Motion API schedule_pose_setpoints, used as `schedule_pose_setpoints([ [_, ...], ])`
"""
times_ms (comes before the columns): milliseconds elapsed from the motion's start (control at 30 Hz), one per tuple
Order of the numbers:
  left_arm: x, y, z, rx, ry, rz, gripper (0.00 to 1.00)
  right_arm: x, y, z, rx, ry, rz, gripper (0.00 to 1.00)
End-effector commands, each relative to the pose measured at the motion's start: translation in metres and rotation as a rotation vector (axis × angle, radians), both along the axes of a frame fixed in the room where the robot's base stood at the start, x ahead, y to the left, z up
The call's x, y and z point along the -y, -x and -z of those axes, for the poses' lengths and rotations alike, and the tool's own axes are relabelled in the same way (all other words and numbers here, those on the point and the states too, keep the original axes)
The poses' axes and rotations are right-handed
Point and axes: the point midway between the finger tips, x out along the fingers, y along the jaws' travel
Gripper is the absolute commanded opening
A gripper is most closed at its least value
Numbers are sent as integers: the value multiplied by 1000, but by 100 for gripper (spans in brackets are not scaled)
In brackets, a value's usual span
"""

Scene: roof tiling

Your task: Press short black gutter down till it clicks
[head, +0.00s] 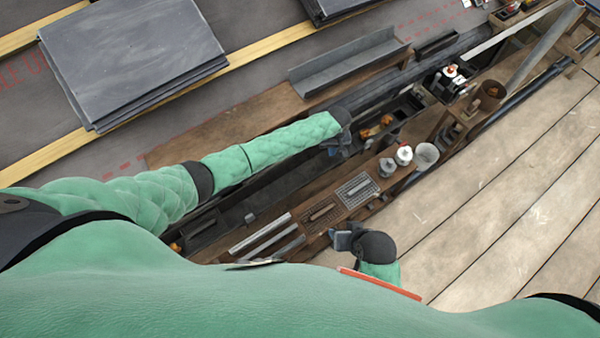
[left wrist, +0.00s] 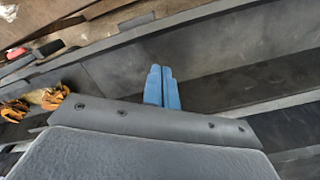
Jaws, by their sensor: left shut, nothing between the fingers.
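A black gutter channel (head: 285,178) runs diagonally below my left forearm, along the roof's lower edge. My left gripper (head: 342,150) is low over this channel and partly hidden by its own wrist. In the left wrist view its blue fingers (left wrist: 162,88) are together with nothing between them, in front of the dark gutter wall (left wrist: 225,50). I cannot tell whether they touch it, or where the short piece begins and ends. My right gripper (head: 345,238) is beside the tool shelf; its finger gap is not clear.
A grey metal channel (head: 345,66) lies on a brown board (head: 225,122) above the gutter. A slate stack (head: 135,55) rests on the roof at upper left. White-topped bottles (head: 404,155) and orange-handled tools (head: 375,130) are close to my left gripper. Wooden planks (head: 500,200) at right are clear.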

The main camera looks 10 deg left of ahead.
Motion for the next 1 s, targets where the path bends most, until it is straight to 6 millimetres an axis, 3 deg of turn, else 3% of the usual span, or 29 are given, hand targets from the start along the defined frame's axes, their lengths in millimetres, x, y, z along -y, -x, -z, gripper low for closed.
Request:
schedule_pose_setpoints([
  [1000,0,0,6,0,0,0,0,0,1,3,-2,1,0,36],
])
